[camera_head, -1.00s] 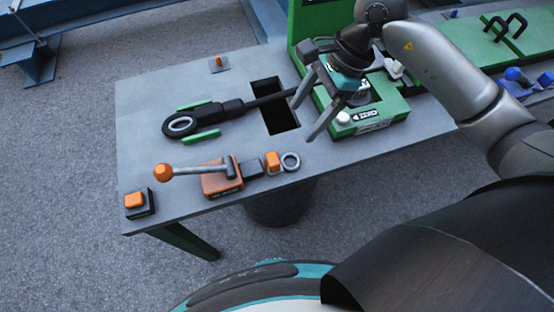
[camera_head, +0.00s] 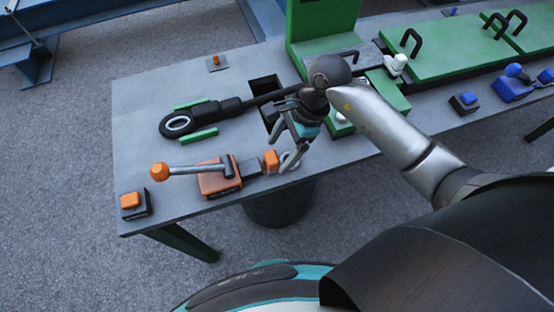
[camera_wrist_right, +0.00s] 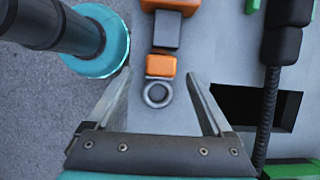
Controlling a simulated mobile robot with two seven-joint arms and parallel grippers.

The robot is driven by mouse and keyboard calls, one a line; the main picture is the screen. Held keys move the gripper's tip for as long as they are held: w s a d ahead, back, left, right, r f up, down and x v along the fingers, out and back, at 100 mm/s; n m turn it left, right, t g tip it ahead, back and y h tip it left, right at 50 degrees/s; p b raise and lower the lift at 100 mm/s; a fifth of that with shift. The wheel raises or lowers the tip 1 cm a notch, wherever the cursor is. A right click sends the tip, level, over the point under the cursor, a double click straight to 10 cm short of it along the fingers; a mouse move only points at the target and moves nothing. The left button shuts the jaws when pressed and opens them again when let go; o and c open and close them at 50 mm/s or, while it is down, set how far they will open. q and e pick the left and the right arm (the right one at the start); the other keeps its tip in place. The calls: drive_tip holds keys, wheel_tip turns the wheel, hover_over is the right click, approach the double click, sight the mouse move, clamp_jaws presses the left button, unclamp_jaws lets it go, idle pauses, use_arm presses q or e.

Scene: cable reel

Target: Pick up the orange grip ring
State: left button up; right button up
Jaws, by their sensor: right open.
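A small orange block (camera_head: 270,161) with a grey ring (camera_head: 288,163) beside it lies near the table's front edge. In the right wrist view the orange block (camera_wrist_right: 160,65) and the round grey ring (camera_wrist_right: 158,94) sit between the finger lines. My right gripper (camera_head: 282,153) is open and empty, pointing down above the ring and partly covering it in the head view. In the wrist view its fingertips (camera_wrist_right: 158,74) spread to either side of the block and ring. I cannot tell the exact height left. My left gripper is not in view.
An orange-knobbed lever (camera_head: 190,171) on an orange base (camera_head: 218,181) stands left of the block. Behind lies a black cable with a ring end (camera_head: 178,125), crossing a dark table opening (camera_head: 266,90). Green housings (camera_head: 390,95) stand to the right.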

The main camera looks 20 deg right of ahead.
drive_tip(key=shift+x, duration=1.1)
clamp_jaws()
